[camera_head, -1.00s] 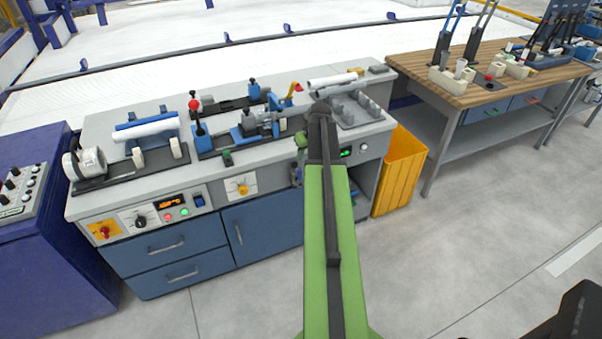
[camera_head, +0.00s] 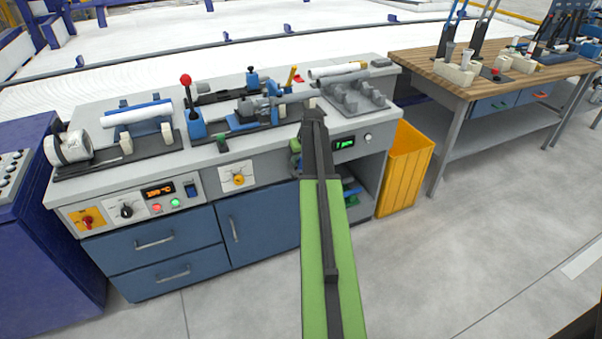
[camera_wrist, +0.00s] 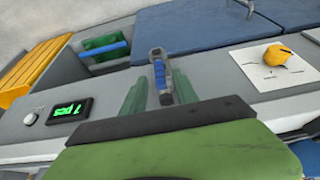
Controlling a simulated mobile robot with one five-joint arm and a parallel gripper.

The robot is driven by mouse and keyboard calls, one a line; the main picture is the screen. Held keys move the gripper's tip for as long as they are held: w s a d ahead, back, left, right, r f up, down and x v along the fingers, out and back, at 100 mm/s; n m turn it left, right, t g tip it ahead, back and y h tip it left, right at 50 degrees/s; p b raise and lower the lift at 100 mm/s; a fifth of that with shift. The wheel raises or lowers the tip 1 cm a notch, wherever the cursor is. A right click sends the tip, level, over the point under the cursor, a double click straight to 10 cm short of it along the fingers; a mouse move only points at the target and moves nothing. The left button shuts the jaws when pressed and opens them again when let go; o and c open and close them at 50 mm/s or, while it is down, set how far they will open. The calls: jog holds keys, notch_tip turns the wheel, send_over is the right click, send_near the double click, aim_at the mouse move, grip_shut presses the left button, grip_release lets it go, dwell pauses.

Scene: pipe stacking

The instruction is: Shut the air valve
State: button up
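The air valve seems to be the small grey fitting with a blue ribbed handle (camera_wrist: 159,74) on the bench front in the wrist view. Its handle runs along the line of my fingers. My gripper (camera_wrist: 160,84) is open, with one green finger on each side of the valve. I cannot tell whether either finger touches it. In the head view my gripper (camera_head: 296,147) is at the bench front, mostly hidden by my arm, and the valve is hard to make out there.
A lit green pressure display (camera_wrist: 71,110) and a yellow knob (camera_wrist: 279,55) flank the valve. The workbench top (camera_head: 235,158) holds clamps, a red-knobbed lever (camera_head: 187,82) and a white pipe (camera_head: 137,115). A yellow bin (camera_head: 404,170) stands right of the bench. Open floor lies in front.

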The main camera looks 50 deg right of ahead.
aim_at(300, 167)
jog(key=b+x, duration=0.1)
jog(key=x, duration=0.1)
jog(key=shift+w+f, duration=0.1)
jog(key=shift+f, duration=0.25)
jog(key=shift+r, duration=0.1)
grip_shut()
dwell(0.9)
